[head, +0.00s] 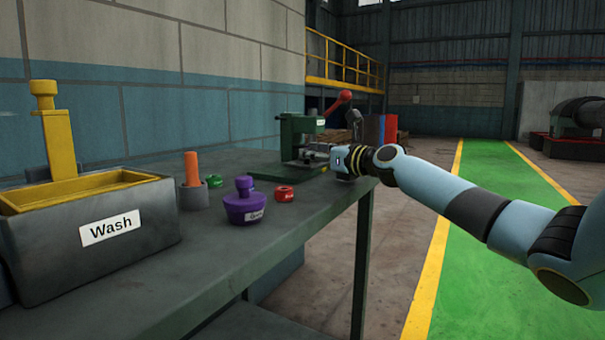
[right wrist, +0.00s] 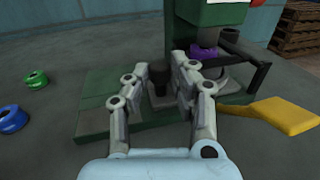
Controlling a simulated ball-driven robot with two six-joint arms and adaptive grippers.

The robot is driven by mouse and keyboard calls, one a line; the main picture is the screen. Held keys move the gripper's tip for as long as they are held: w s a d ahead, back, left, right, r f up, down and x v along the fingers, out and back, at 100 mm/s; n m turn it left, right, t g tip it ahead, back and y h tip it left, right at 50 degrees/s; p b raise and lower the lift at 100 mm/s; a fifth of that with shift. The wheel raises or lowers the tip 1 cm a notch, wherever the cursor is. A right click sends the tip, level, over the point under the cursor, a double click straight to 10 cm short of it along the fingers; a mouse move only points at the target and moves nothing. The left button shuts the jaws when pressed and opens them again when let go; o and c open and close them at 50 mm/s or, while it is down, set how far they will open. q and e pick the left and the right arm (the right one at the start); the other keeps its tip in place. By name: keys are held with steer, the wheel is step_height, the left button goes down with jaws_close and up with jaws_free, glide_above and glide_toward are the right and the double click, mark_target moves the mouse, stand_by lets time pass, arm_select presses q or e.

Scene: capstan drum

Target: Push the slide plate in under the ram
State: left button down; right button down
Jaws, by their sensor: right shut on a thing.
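The green press (head: 300,135) stands at the far end of the bench, with a red-knobbed lever (head: 340,101) on its right. My right gripper (right wrist: 160,72) is at the press, low over its green base (right wrist: 105,112). Its fingers are closed around a dark upright knob (right wrist: 158,80), which appears to be the slide plate's handle. The plate itself is mostly hidden behind the fingers, so I cannot tell how far in it sits. A purple piece (right wrist: 205,53) shows below the green press head (right wrist: 215,12), beside dark bars. My left gripper is out of view.
A yellow flat handle (right wrist: 275,113) sticks out right of the base. A green ring (right wrist: 36,78) and blue ring (right wrist: 13,118) lie left. Along the bench (head: 150,285) are the Wash tank (head: 130,240), an orange-handled tool in a cup (head: 192,195), a purple pot (head: 245,205) and a red ring (head: 284,194).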

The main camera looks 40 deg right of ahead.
steer(key=shift+d+f, duration=0.1)
steer(key=shift+d, duration=0.15)
steer(key=shift+r, duration=0.2)
steer(key=c, duration=1.1)
jaws_free()
steer(key=shift+w+f, duration=0.1)
steer(key=shift+w, duration=0.05)
steer(key=shift+c, duration=0.2)
